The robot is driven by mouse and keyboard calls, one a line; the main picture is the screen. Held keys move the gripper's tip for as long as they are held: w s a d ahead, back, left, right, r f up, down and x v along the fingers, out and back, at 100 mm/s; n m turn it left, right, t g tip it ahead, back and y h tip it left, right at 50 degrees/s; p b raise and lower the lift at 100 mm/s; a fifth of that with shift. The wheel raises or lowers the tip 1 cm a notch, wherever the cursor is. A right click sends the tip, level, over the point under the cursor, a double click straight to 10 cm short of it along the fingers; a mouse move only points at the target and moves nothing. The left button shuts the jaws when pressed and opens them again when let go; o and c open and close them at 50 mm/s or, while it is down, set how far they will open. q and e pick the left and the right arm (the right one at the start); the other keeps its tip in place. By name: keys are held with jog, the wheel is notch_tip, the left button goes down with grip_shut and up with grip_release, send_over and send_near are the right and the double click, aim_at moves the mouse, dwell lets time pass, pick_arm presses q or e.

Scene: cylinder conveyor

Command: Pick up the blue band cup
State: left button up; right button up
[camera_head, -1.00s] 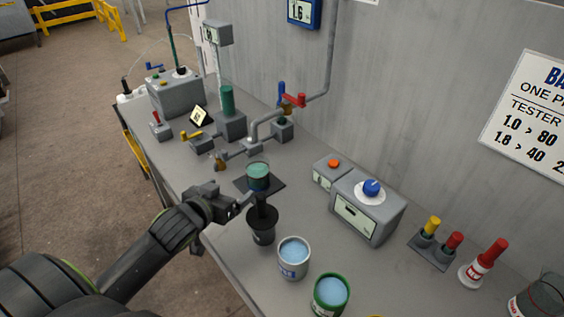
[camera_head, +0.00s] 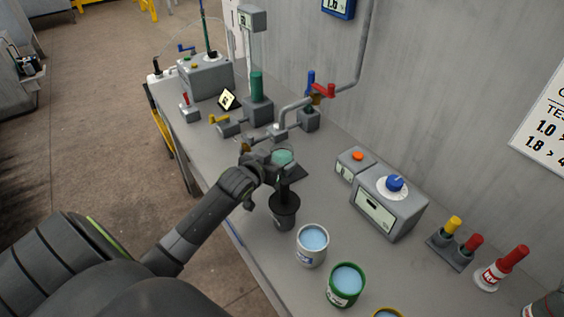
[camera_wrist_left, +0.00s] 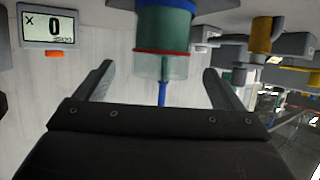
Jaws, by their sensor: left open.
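A clear cup with green liquid (camera_head: 283,157) stands on a dark square pad (camera_head: 299,172). My left gripper (camera_head: 272,165) is right beside it and hides its lower part in the head view. In the left wrist view, which looks upside down, the cup (camera_wrist_left: 165,30) has a blue band by its base and a thin red line nearer its rim. The open left gripper (camera_wrist_left: 160,82) shows one finger on each side of the cup's rim end, with gaps to both. I cannot tell how deep the cup sits between the fingers. My right gripper is not in view.
A black cup with a black rod (camera_head: 285,212) stands just in front of the pad. A white can (camera_head: 312,258) and a green can (camera_head: 343,298) stand nearer. Behind are a box with a blue knob (camera_head: 388,208) and pipework with valves (camera_head: 292,108).

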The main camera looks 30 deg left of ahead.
aim_at(288, 151)
pick_arm(q)
jog(key=shift+w+a+f, duration=0.1)
jog(key=shift+w, duration=0.5)
jog(key=shift+p+x, duration=0.6)
jog(key=shift+x, duration=1.35)
jog(key=shift+f, duration=0.1)
jog(key=c, duration=1.2)
